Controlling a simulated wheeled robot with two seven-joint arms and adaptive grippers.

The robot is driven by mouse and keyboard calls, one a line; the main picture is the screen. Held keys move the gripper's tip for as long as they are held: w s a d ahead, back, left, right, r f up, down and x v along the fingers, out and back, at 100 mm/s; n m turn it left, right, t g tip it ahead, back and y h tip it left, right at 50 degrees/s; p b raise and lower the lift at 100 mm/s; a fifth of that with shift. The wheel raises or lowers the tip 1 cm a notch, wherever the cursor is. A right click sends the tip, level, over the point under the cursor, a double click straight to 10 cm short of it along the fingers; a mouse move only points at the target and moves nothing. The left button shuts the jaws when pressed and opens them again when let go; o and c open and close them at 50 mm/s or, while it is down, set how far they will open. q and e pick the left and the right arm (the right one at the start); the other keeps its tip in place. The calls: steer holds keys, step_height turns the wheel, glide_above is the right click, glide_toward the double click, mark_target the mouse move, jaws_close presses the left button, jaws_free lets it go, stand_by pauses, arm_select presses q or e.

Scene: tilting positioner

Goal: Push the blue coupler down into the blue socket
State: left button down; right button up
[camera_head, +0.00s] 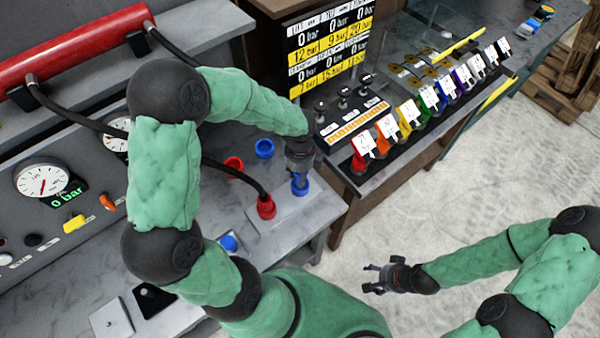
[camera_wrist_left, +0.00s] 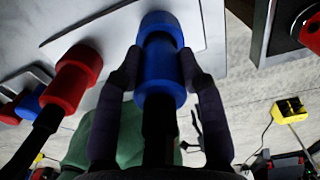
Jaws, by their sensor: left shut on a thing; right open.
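My left gripper (camera_head: 299,168) points down at the grey bench and is shut on the blue coupler (camera_head: 299,180). In the left wrist view the two dark fingers (camera_wrist_left: 158,85) stand on either side of the blue coupler (camera_wrist_left: 160,72), with a black stem behind it. The blue socket (camera_wrist_left: 159,24) sits on the pale plate, right at the coupler's far end and in line with it. I cannot tell how deep the coupler sits in it. My right gripper (camera_head: 378,281) is open and empty over the floor, away from the bench.
A red coupler (camera_head: 267,208) with a black hose stands beside the held one, on the same plate. A red fitting (camera_head: 233,164) and a blue fitting (camera_head: 264,148) stand behind. A gauge panel (camera_head: 42,181) is at left. A second table (camera_head: 385,175) with coloured pieces is at right.

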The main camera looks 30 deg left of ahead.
arm_select(q)
steer(key=shift+f+b, duration=0.7)
steer(key=shift+f, duration=0.4)
steer(key=c, duration=0.7)
jaws_free()
step_height(320, 180, up, 12)
steer(key=shift+r, duration=0.1)
